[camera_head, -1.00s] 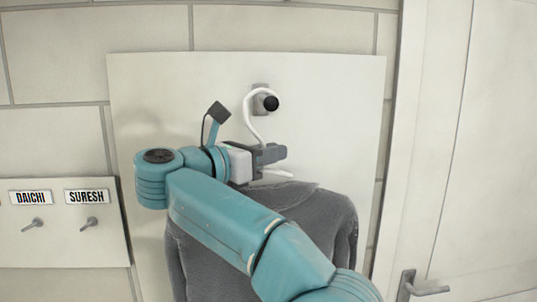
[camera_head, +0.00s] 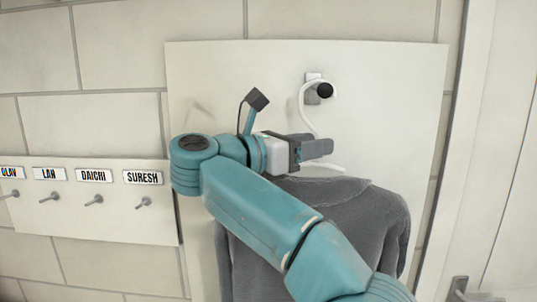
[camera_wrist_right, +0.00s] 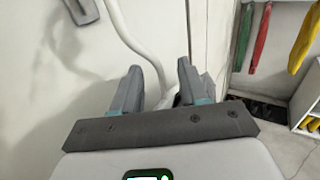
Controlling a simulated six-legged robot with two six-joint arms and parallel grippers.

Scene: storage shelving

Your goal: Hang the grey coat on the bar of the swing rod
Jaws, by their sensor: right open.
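The grey coat (camera_head: 365,222) hangs on a white hanger (camera_head: 306,103) in the head view. The hanger's hook loops over the swing rod (camera_head: 324,90), which is seen nearly end-on with a black round tip. My right gripper (camera_head: 320,147) is below the hook at the hanger's neck, just above the coat's collar. In the right wrist view the open fingers of this gripper (camera_wrist_right: 158,78) stand on either side of the white hanger neck (camera_wrist_right: 143,50). My right arm hides part of the coat. My left gripper is out of view.
A pale board (camera_head: 405,100) backs the rod on the tiled wall. A name board with small pegs (camera_head: 95,205) is at left, and a door frame (camera_head: 470,150) at right. In the right wrist view, coloured garments (camera_wrist_right: 261,38) hang at the upper right, above white shelving (camera_wrist_right: 307,115).

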